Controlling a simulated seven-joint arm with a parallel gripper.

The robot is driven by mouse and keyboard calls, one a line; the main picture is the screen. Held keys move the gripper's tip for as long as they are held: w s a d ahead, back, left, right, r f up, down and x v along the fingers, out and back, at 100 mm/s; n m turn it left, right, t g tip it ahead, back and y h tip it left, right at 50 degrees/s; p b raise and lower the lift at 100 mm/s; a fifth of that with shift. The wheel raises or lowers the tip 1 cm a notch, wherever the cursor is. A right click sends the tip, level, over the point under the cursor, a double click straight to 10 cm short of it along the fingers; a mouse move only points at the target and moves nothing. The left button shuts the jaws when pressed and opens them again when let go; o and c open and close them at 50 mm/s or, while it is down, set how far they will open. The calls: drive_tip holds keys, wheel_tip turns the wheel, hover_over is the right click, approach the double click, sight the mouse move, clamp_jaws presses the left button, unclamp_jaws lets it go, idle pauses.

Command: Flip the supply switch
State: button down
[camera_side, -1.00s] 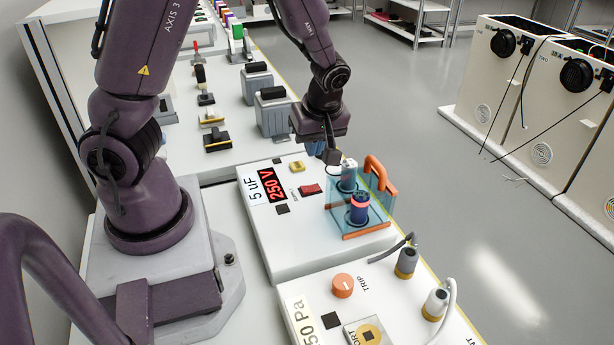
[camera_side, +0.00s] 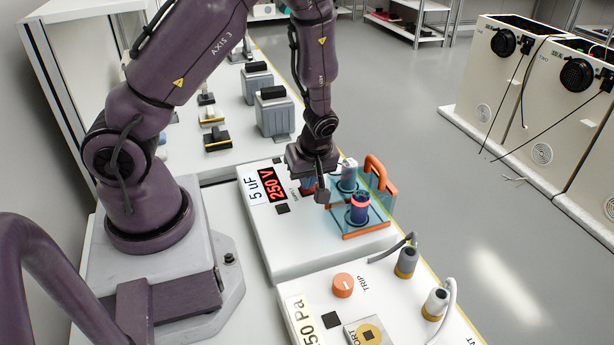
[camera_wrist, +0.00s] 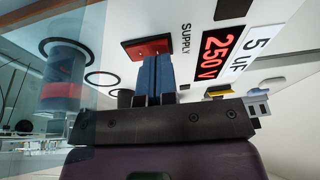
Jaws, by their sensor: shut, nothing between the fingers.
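The supply switch (camera_wrist: 146,46) is a red rocker in a dark frame, beside the printed word SUPPLY in the wrist view. My gripper (camera_wrist: 158,58) has its blue fingers together and empty, with the tips at the edge of the red rocker. I cannot tell whether they touch it. In the side view my gripper (camera_side: 310,187) is low over the white panel (camera_side: 280,240) and hides most of the switch. The red display (camera_side: 272,184) reads 250 V, next to a 5 uF label (camera_side: 254,190).
A yellow part (camera_wrist: 218,90) and black squares lie on the panel.

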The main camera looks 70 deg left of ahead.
drive_tip(key=shift+s+f, duration=0.2)
drive_tip(key=shift+f, duration=0.15)
drive_tip(key=shift+w, duration=0.1)
drive_tip(key=shift+w+r, duration=0.2)
drive_tip(key=shift+w, duration=0.65)
drive_tip(key=shift+r, duration=0.1)
drive_tip(key=a+v, duration=0.1)
drive_tip(key=v, duration=1.2)
drive_tip(key=shift+w+r, duration=0.2)
drive_tip(key=shift+r, duration=0.3)
